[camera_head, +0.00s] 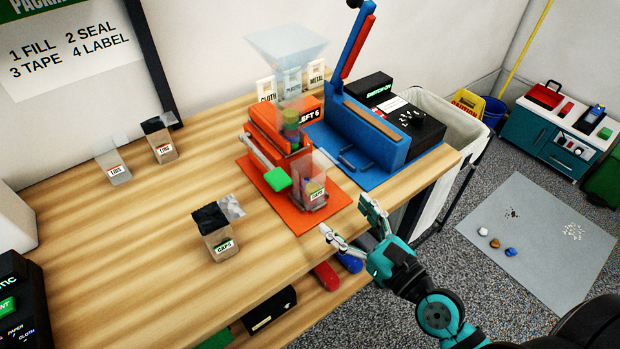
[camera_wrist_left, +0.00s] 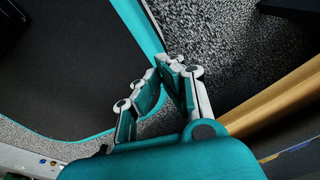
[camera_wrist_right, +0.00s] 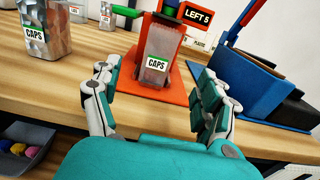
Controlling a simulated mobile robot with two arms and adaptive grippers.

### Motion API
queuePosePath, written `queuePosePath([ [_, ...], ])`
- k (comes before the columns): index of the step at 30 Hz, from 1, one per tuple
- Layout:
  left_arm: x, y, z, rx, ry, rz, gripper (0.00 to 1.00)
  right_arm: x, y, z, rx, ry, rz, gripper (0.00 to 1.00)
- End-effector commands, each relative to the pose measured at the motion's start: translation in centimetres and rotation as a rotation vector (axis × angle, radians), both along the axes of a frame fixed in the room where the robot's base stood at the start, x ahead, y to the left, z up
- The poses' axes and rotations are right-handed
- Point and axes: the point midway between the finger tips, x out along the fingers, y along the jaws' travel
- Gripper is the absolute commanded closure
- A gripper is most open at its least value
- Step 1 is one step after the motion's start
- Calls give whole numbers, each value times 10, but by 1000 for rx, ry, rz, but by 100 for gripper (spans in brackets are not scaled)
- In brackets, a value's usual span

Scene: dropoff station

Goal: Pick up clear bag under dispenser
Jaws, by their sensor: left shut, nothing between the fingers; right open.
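The clear bag (camera_head: 313,190), labelled CAPS, stands upright under the orange dispenser (camera_head: 268,133) on an orange mat (camera_head: 338,199). The bag also shows in the right wrist view (camera_wrist_right: 158,52), ahead of the fingers. Some coloured contents show through it. My right gripper (camera_head: 349,225) is open and empty at the table's front edge, in front of the bag and apart from it. In the right wrist view its fingers (camera_wrist_right: 158,95) are spread to either side of the bag's line. My left gripper (camera_wrist_left: 167,78) is shut and empty, seen only in the left wrist view, beside the table edge.
Another CAPS bag (camera_head: 220,240) stands on the table to the left. Two LIDS bags (camera_head: 162,142) stand farther back. A blue sealing machine (camera_head: 362,135) stands right of the dispenser. The table's middle left (camera_head: 110,240) is clear.

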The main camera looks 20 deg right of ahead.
Motion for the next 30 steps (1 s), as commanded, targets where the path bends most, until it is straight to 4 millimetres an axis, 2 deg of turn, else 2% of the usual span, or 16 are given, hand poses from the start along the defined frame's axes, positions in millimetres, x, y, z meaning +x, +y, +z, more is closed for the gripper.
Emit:
queuePosePath([
  [1, 0, 2, 9, 2, 0, 0, 100, 13, 3, 5, 3, -4, -4, 23],
  [3, 1, 5, 13, 7, -1, 0, 100, 27, 9, 6, 4, -4, -2, 23],
  [9, 2, 20, 19, 24, -3, 2, 100, 59, 21, 1, -2, -2, -1, 23],
  [16, 4, 21, 22, 25, -6, 4, 100, 73, 26, 0, -3, 0, 1, 23],
  [24, 5, 15, 30, 18, -7, 6, 100, 110, 39, 1, -4, -1, 0, 23],
  [30, 5, 11, 30, 14, -7, 3, 100, 117, 41, -1, -4, 0, 0, 23],
])
